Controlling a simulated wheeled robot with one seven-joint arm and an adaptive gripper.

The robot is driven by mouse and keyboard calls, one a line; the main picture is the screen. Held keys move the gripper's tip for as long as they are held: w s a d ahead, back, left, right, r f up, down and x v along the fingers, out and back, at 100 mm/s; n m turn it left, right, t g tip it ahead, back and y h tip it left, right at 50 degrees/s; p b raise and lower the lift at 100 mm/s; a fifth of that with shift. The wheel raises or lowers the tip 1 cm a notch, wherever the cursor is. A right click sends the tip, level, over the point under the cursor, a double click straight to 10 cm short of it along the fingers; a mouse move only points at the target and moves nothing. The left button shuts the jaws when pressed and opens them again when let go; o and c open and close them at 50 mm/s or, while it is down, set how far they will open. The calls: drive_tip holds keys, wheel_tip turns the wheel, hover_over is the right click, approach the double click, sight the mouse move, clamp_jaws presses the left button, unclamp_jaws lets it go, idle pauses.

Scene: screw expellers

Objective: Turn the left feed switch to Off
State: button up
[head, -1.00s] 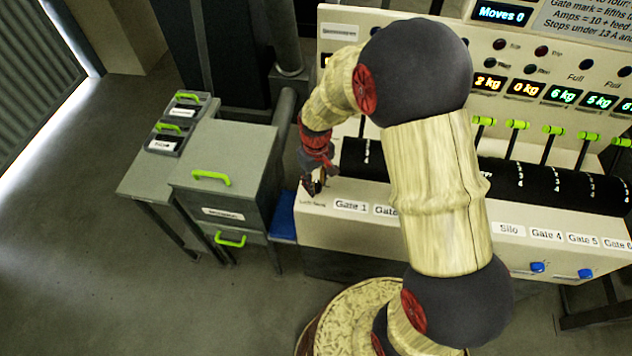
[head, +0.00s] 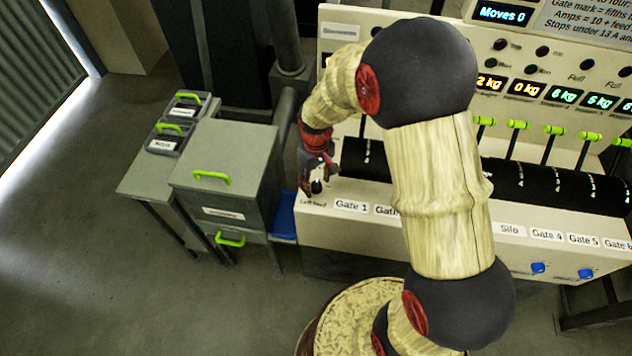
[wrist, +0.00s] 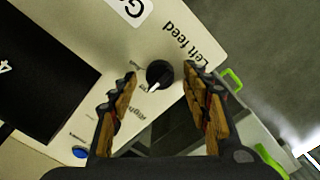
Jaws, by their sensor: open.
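The left feed switch (wrist: 159,75) is a round black knob with a white pointer line on the cream panel, beside the printed words "Left feed". In the wrist view its pointer aims down and left, toward small lettering that I cannot read with certainty. My gripper (wrist: 160,88) is open, with one finger on each side of the knob in the picture. I cannot tell whether a finger touches it. In the head view my gripper (head: 312,188) is at the panel's left end, just above the "Left feed" label, and the switch (head: 316,187) shows small and dark between the fingers.
A blue button (wrist: 80,152) shows on the panel in the wrist view. Gate labels (head: 351,206) run along the panel to the right. A grey cabinet (head: 222,160) with green handles stands to the left. Black levers with green tops (head: 517,125) rise at the right.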

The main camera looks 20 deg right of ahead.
sight(317, 185)
wheel_tip(317, 185, up, 11)
drive_tip(key=shift+r, duration=0.2)
idle(0.6)
drive_tip(key=s+r+m+t+b, duration=0.1)
drive_tip(key=s+r+t, duration=0.1)
drive_tip(key=s+r, duration=0.6)
drive_tip(key=s+r+m+t+b, duration=0.1)
drive_tip(key=s+r+m+t, duration=0.1)
drive_tip(key=s+r, duration=0.6)
drive_tip(key=s+t, duration=0.1)
drive_tip(key=s, duration=0.3)
drive_tip(key=shift+s+t, duration=0.25)
drive_tip(key=shift+t, duration=0.05)
